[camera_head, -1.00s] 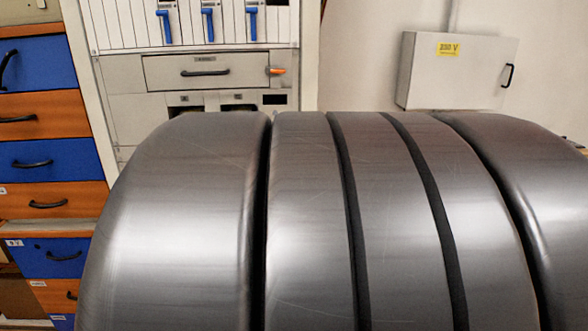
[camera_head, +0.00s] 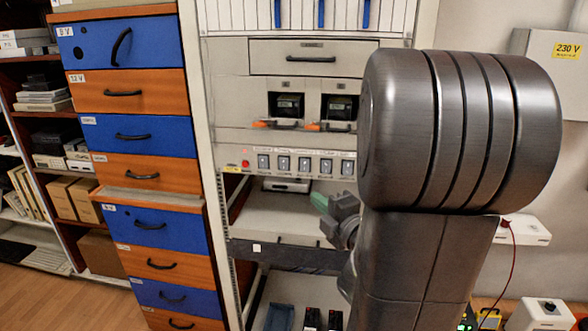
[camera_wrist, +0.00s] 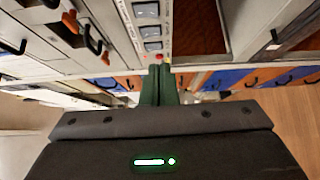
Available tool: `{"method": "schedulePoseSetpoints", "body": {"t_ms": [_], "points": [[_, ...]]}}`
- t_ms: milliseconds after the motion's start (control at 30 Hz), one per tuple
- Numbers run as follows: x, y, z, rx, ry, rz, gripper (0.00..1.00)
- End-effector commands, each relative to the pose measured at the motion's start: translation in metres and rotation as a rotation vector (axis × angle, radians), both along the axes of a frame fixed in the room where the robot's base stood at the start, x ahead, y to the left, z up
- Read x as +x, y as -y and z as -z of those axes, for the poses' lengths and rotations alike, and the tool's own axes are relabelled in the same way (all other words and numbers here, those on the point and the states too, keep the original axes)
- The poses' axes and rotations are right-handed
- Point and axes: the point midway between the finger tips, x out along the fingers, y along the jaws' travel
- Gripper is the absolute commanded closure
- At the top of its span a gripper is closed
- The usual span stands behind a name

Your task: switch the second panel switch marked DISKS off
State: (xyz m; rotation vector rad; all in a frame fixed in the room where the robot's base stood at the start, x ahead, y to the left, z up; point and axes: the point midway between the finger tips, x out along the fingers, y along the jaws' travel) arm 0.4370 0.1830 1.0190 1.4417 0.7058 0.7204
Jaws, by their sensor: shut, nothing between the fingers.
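A panel strip with a row of several grey rocker switches runs across the rack. The second switch from the left (camera_head: 283,162) is a small grey square. The labels are too small to read, so I cannot tell which says DISKS or how each rocker is set. My gripper (camera_head: 320,202) has green fingers and is just below the strip, partly hidden by my arm. In the wrist view its fingers (camera_wrist: 160,68) are shut together and empty, pointing towards the end of the strip near a red lamp (camera_wrist: 158,57). Switches (camera_wrist: 150,30) show above the fingertips there.
Above the strip are two square openings (camera_head: 287,105) with orange-ended handles (camera_head: 265,124) sticking out. A drawer (camera_head: 312,57) is higher up. Below is a shelf (camera_head: 270,222). Blue and orange drawers (camera_head: 137,136) stand to the left. My arm hides the right side of the rack.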

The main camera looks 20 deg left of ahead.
Motion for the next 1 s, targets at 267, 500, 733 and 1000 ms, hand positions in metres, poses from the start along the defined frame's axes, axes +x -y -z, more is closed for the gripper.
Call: {"method": "schedulePoseSetpoints", "body": {"t_ms": [267, 500, 733, 1000], "points": [[-0.014, -0.021, -0.01, 0.023, 0.107, -0.107, 1.0], [-0.014, -0.021, -0.01, 0.025, 0.11, -0.109, 1.0], [-0.011, -0.026, -0.012, 0.025, 0.11, -0.109, 1.0], [0.008, -0.059, -0.016, 0.024, 0.108, -0.112, 1.0]]}}
